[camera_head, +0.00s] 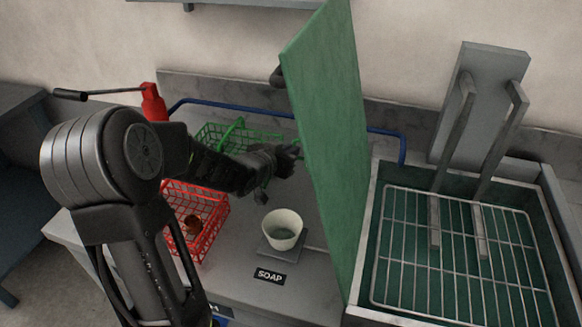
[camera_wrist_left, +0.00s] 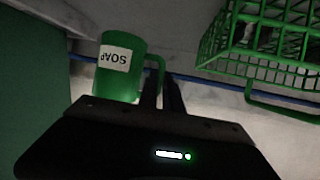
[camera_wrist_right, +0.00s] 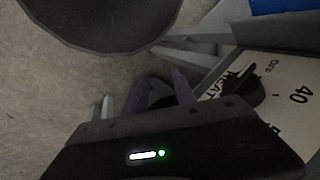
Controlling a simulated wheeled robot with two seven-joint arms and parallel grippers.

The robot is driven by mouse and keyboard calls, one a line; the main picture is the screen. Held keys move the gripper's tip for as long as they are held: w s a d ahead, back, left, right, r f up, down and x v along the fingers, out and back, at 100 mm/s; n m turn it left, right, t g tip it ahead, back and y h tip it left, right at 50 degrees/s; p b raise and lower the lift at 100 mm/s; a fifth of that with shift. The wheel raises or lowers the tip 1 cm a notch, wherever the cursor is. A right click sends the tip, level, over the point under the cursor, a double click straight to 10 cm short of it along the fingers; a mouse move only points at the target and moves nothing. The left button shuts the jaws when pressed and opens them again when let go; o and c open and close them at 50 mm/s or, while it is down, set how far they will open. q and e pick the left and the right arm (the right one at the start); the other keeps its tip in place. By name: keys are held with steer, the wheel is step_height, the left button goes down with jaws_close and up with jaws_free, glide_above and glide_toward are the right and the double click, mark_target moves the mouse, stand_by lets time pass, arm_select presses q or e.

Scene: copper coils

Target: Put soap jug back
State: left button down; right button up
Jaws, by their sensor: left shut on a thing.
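The green soap jug (camera_wrist_left: 112,68) shows in the left wrist view, with a white SOAP label that appears upside down there. My left gripper (camera_wrist_left: 164,92) is shut on its handle, at the jug's right side in that view. In the head view my left gripper (camera_head: 290,153) is beside the raised green panel, and the jug is mostly hidden. A SOAP plate (camera_head: 269,276) lies on the counter, in front of a grey square pad (camera_head: 268,250) that bears a pale cup (camera_head: 283,226). My right gripper (camera_wrist_right: 158,95) is open and empty, low near a dial panel.
A red basket (camera_head: 215,208) holding a copper-coloured piece and a green basket (camera_head: 215,133) stand left of the cup. The green panel (camera_head: 325,130) rises beside a tank with a wire rack (camera_head: 455,285). A blue rail (camera_head: 225,104) runs behind. The heat dial (camera_wrist_right: 240,88) is near my right gripper.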

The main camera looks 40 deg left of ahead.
arm_select(q)
steer(key=shift+f, duration=0.2)
step_height(320, 180, down, 4)
steer(key=shift+r, duration=0.1)
steer(key=shift+w+d+f+p, duration=0.1)
steer(key=shift+d+f+p, duration=0.15)
steer(key=shift+f, duration=0.25)
steer(key=shift+f+b, duration=0.25)
steer(key=shift+b, duration=0.1)
steer(key=c, duration=1.5)
jaws_free()
steer(key=shift+r, duration=0.1)
